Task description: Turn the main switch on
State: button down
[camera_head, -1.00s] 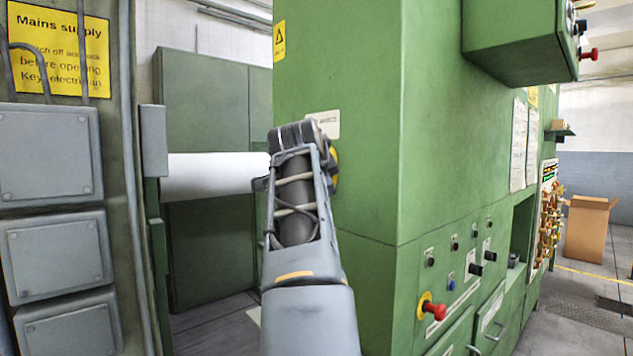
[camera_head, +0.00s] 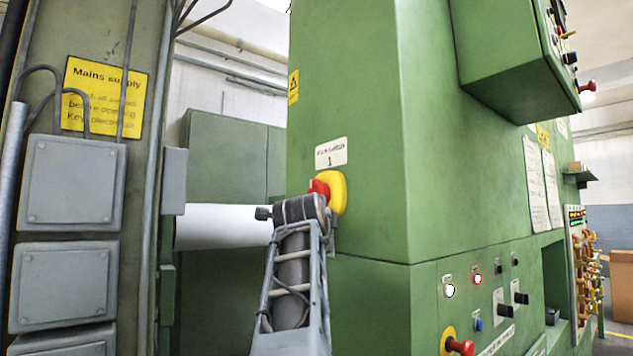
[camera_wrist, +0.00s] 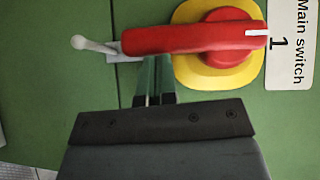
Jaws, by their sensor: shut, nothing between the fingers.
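The main switch has a red handle (camera_wrist: 190,39) on a yellow plate (camera_wrist: 188,75), beside a label reading "Main switch 1" (camera_wrist: 290,45). In the wrist view the handle lies level, its white mark facing the label. In the head view the red handle (camera_head: 319,187) and yellow plate (camera_head: 338,193) show partly behind my wrist, below the label (camera_head: 331,152). My gripper (camera_wrist: 154,64) is shut and empty, its fingertips at the handle's lower edge in the wrist view; I cannot tell whether they touch. The head view hides its fingers.
A red button (camera_head: 461,347) juts out below. An overhanging green box (camera_head: 500,60) is at upper right. Grey boxes (camera_head: 72,182) stand at left.

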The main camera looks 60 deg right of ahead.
jog(key=shift+w+f, duration=0.1)
dwell(0.5)
jog(key=s+d+b+v, duration=0.1)
jog(key=s+b+v, duration=0.1)
jog(key=v, duration=1.1)
jog(key=shift+s+f+b, duration=0.25)
jog(key=shift+s+b, duration=0.1)
jog(key=shift+b, duration=0.05)
jog(key=shift+d, duration=0.1)
